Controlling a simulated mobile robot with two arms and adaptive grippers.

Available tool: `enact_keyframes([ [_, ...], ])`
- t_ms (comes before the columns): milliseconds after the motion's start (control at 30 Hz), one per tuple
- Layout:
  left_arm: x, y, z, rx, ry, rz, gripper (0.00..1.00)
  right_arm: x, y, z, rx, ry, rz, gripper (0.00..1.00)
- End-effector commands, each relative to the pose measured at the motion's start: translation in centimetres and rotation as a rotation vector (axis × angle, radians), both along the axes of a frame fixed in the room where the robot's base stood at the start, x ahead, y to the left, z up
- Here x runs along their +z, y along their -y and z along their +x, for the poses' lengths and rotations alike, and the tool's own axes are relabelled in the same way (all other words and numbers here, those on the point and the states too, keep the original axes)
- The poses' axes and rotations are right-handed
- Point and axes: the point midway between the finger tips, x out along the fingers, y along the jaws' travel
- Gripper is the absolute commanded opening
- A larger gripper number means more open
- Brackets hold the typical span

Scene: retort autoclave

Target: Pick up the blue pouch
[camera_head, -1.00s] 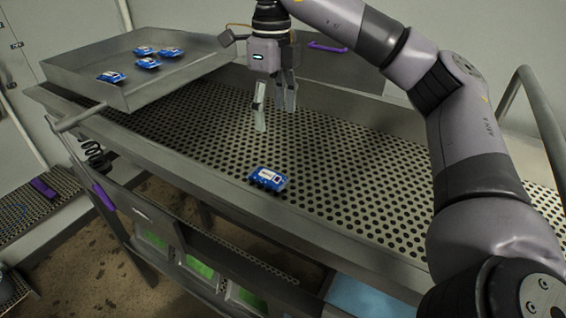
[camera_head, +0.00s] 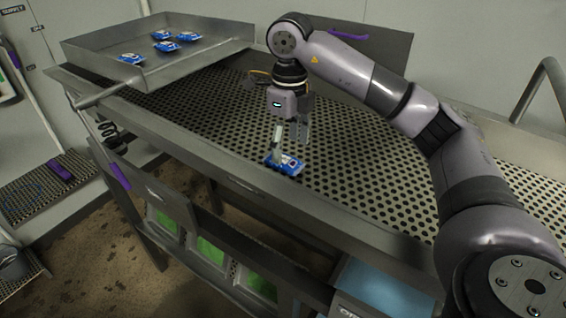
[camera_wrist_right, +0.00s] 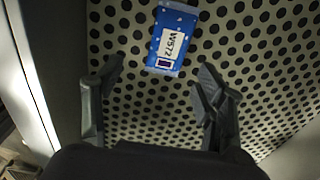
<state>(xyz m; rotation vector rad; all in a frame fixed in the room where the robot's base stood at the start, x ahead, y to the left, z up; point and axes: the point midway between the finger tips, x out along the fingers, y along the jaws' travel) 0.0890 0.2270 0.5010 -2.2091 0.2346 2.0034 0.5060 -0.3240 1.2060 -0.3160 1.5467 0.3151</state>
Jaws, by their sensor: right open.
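The blue pouch (camera_head: 287,165) lies flat on the perforated metal table near its front edge. It has a white label, which reads W572 in the right wrist view (camera_wrist_right: 172,40). My right gripper (camera_head: 289,143) is above and close to the pouch, pointing down, and one finger covers part of it in the head view. In the wrist view, the right gripper's fingers (camera_wrist_right: 157,80) are spread apart and empty, with the pouch just ahead of the gap between them. I cannot tell whether a fingertip touches it. My left gripper is not in view.
A raised metal tray (camera_head: 175,72) at the back left holds several similar blue pouches. The perforated table (camera_head: 370,190) is clear to the right of the pouch. A raised rim (camera_head: 235,180) runs along its front edge. A curved metal rail (camera_head: 550,75) stands at the right.

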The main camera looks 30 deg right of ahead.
Motion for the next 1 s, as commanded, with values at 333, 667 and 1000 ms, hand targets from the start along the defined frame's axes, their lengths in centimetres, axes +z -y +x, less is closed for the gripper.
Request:
enact_keyframes([
  [333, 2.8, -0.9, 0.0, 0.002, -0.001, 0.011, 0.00, -4.4, 0.7, 0.2, -0.001, -0.004, -0.002, 0.65],
  [667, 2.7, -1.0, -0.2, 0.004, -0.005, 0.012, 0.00, -5.1, 0.7, 0.2, 0.000, -0.001, -0.001, 0.63],
  [1000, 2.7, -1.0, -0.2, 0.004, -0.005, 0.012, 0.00, -5.0, 0.7, 0.3, 0.000, -0.001, -0.001, 0.40],
])
